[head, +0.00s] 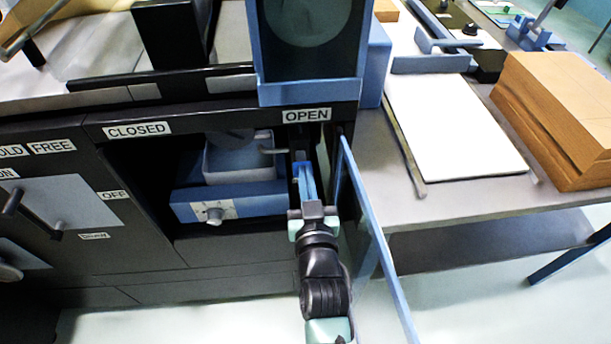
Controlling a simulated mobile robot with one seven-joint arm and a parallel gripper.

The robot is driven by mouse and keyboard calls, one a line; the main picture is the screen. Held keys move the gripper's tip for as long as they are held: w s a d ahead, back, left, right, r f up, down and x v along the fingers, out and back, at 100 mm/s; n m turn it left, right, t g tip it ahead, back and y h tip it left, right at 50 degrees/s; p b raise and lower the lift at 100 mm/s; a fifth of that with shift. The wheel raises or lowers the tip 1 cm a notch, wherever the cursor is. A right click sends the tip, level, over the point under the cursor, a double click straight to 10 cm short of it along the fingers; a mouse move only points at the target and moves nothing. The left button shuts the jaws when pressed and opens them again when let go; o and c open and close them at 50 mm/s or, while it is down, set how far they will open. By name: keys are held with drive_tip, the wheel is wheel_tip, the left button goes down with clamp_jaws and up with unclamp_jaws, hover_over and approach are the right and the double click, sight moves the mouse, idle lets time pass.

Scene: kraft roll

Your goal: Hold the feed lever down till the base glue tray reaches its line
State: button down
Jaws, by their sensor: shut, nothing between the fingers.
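The glue tray (226,176) looks like a pale blue-grey open box inside the dark cabinet opening, on a blue base (232,202) with a knob (214,215). Its fill line and glue level cannot be made out. A short grey bar (272,151) sticks out beside the tray towards my gripper; I cannot tell whether it is the feed lever. My gripper (302,166) is shut, with its blue fingers at the right side of the opening under the OPEN label. The fingers hide what lies right behind them, and contact with a lever cannot be told.
A blue-edged door (372,230) stands open just right of my arm. The dark cabinet frame (215,116) borders the opening above. Further right, a grey table (455,205) carries a white sheet (450,125) and a brown stack (560,115). Pale floor lies below.

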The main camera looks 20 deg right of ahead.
wheel_tip(320, 180, down, 4)
drive_tip(key=t+b, duration=0.1)
drive_tip(key=b, duration=0.4)
drive_tip(key=t+b, duration=0.1)
drive_tip(key=b, duration=0.5)
drive_tip(key=t+h+b, duration=0.1)
drive_tip(key=b, duration=0.5)
drive_tip(key=shift+s+r, duration=0.1)
drive_tip(key=shift+r, duration=0.15)
drive_tip(key=b, duration=0.3)
drive_tip(key=shift+t, duration=0.4)
drive_tip(key=shift+r, duration=0.15)
